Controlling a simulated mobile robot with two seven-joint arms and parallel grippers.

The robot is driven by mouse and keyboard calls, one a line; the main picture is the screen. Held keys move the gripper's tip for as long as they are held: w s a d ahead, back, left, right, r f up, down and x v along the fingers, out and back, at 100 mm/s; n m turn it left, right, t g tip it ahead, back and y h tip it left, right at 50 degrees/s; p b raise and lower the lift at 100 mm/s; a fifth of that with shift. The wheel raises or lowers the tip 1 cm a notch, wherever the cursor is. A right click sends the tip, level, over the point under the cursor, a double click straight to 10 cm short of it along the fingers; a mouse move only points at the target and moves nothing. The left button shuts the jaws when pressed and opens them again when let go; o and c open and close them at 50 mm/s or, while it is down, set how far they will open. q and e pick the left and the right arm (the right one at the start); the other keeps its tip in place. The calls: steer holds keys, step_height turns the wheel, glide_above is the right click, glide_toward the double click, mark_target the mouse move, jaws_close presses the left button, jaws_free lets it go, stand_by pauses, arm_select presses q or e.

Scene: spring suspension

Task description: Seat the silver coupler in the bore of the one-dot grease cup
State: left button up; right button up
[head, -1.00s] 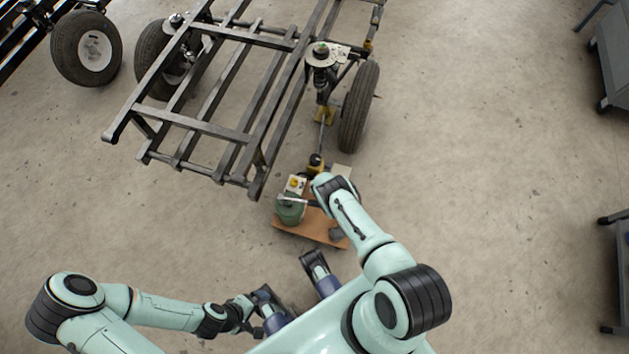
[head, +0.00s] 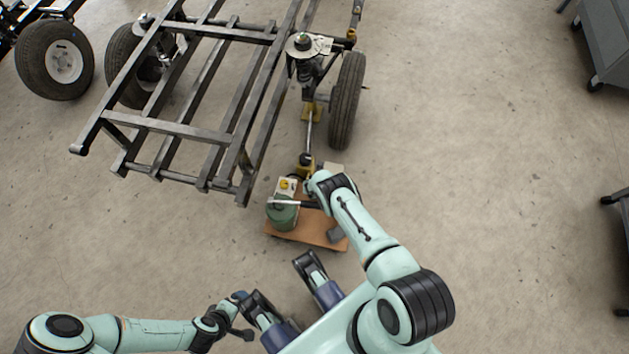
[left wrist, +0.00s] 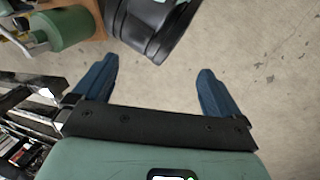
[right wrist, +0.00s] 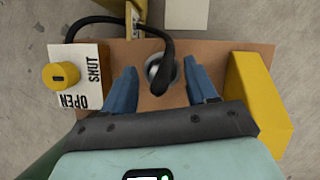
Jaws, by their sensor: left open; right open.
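In the right wrist view, a silver-grey round fitting (right wrist: 157,74) with a black hose (right wrist: 168,50) at it sits between the fingers of my right gripper (right wrist: 160,70); it may be the silver coupler. That gripper is open above a brown board, and I cannot tell whether the fingers touch the fitting. In the head view my right wrist hides the gripper. My left gripper (left wrist: 152,76) is open and empty over the floor, well away from the board. I cannot make out a one-dot grease cup or its bore.
The brown board (head: 290,231) carries a green tank (head: 282,215). A yellow block (right wrist: 256,105) and an OPEN/SHUT plate (right wrist: 92,66) with a yellow knob (right wrist: 62,76) flank my right gripper. The steel chassis (head: 180,127) and wheel (head: 346,100) stand beyond.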

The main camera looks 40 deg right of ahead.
steer(key=shift+w+d+f, duration=0.15)
steer(key=shift+f, duration=0.25)
arm_select(q)
steer(key=shift+w+a+f, duration=0.4)
steer(key=shift+w+f, duration=0.05)
steer(key=shift+w, duration=0.3)
arm_select(e)
jaws_close()
